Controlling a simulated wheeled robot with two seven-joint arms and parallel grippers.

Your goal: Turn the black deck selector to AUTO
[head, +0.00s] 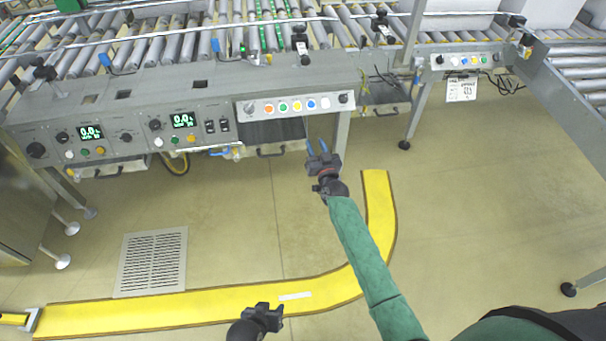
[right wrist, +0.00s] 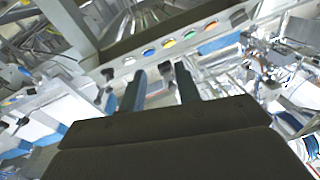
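A row of controls sits on the light panel under the middle of the deck in the head view. The black knob (head: 343,98) at its right end looks like the selector; its lettering and pointer are too small to read. In the right wrist view this knob (right wrist: 107,74) is at the left end of the row. My right gripper (head: 317,147) is below and in front of the panel, apart from it. Its blue fingers (right wrist: 162,76) are spread with nothing between them. My left gripper (head: 268,310) is low at the bottom edge, away from the panel; its fingers are not clear.
Orange, green, yellow, blue and white buttons (head: 297,105) share the row, with a grey knob (head: 249,107) at its left end. Another panel (head: 100,140) with displays and black knobs is at left. Roller conveyors (head: 150,50) lie behind. The floor ahead is open.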

